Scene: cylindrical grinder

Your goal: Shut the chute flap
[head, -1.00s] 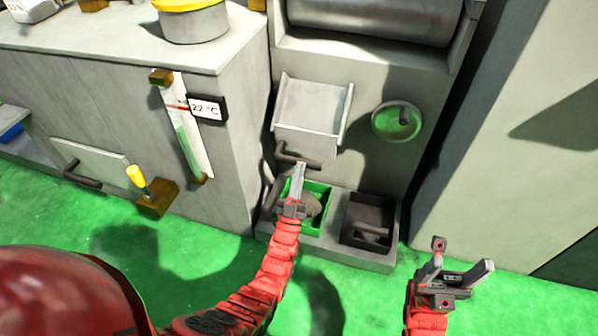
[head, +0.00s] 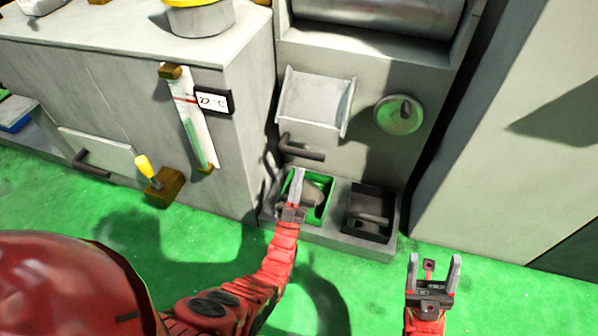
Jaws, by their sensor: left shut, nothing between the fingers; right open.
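The chute (head: 316,98) is a pale grey sloping panel with raised side walls on the front of the grey machine. A dark bar handle (head: 303,151) sits just below it. I cannot tell which piece is the flap or how far it stands open. My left gripper (head: 298,175) is shut and empty. It shows in front of the green-lined bin, just below the handle in the picture; contact with the handle cannot be made out. My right gripper (head: 434,262) is open and empty over the green floor, to the right of the bins and well away from the chute.
The green-lined bin (head: 325,190) and a dark bin (head: 382,195) sit in a grey base below the chute. A round knob (head: 399,115) is right of the chute. A grey cabinet (head: 120,110) with a yellow-tipped lever (head: 145,167) stands left. Green floor is clear in front.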

